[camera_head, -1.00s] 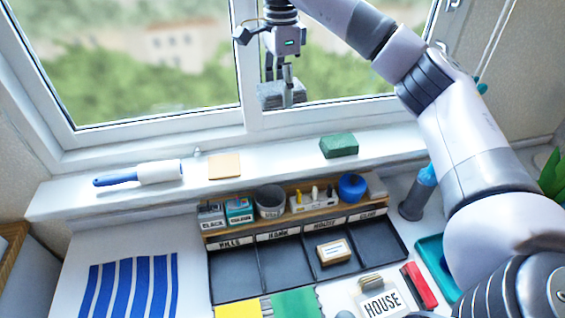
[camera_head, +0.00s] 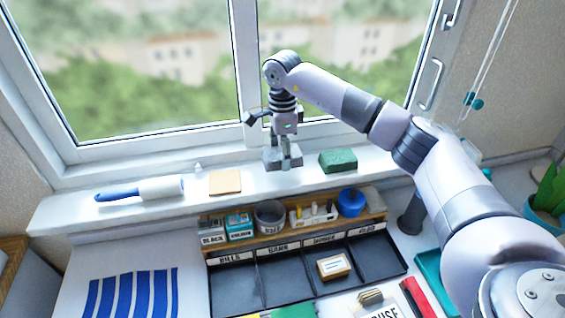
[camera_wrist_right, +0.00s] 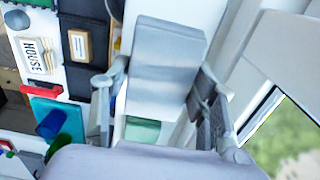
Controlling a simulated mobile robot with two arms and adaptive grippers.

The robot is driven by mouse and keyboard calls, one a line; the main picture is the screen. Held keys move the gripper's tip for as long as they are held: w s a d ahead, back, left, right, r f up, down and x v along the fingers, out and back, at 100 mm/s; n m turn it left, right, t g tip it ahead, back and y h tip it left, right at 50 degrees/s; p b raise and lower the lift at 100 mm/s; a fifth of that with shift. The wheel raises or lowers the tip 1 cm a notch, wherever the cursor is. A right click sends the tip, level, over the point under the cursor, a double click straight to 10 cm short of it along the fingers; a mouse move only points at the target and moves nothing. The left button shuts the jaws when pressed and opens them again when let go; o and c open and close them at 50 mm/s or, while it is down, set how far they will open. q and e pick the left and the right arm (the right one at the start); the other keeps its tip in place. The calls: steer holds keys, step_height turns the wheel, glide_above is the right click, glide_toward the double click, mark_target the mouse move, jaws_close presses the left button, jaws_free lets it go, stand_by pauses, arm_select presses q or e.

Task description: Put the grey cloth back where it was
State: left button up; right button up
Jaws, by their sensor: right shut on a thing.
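The grey cloth (camera_head: 271,156) is a folded block held in my right gripper (camera_head: 285,163). It is over the white window sill (camera_head: 80,213), between the tan pad and the green block. I cannot tell if its underside touches the sill. In the right wrist view the grey cloth (camera_wrist_right: 166,65) fills the space between the two fingers (camera_wrist_right: 160,95), which are shut on it. My left gripper is out of view.
On the sill lie a blue-handled lint roller (camera_head: 150,191), a tan pad (camera_head: 225,182) and a green block (camera_head: 338,160). Below stand a wooden rack (camera_head: 300,231) of small containers and a black compartment tray (camera_head: 280,284). Window glass is close behind the gripper.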

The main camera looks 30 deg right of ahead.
mark_target(282, 174)
step_height(282, 174, down, 3)
steer(key=shift+f+p, duration=0.2)
steer(key=shift+p, duration=0.25)
steer(key=shift+f, duration=0.4)
steer(key=shift+f, duration=0.1)
steer(key=shift+f, duration=0.1)
steer(key=o, duration=1)
steer(key=shift+o, duration=0.2)
